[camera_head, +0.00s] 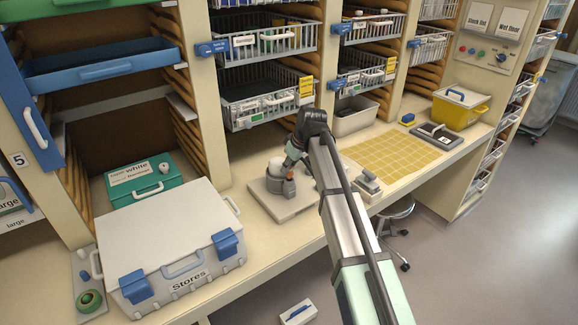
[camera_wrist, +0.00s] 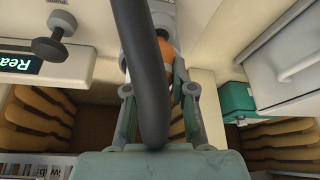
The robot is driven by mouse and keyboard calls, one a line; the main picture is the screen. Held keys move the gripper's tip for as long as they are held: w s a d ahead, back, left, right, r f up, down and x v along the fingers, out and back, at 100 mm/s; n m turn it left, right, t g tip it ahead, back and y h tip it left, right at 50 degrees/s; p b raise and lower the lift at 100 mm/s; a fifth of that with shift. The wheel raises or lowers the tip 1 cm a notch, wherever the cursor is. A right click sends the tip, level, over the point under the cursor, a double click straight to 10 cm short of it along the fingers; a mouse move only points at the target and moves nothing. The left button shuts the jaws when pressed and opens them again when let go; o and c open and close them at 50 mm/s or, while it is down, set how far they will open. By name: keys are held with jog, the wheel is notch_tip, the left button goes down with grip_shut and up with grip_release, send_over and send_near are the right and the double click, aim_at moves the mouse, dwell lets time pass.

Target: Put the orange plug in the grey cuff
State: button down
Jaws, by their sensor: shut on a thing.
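A grey round fixture (camera_head: 273,182), which looks like the grey cuff, stands on a pale base plate (camera_head: 290,210) right beside the plug. In the wrist view a grey part (camera_wrist: 162,14) lies just beyond the plug. A thick dark hose hides much of the grip, so I cannot tell whether the plug is in the cuff.
A white Stores case (camera_head: 165,245) and a green box (camera_head: 140,180) stand left on the counter. A yellow grid mat (camera_head: 385,155), a grey stapler-like device (camera_head: 367,184) and a yellow bin (camera_head: 460,108) lie to the right. Wire baskets (camera_head: 262,100) hang behind, above the counter.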

jog(key=shift+f+b, duration=0.35)
jog(key=shift+f, duration=0.55)
jog(key=c, duration=0.9)
grip_release()
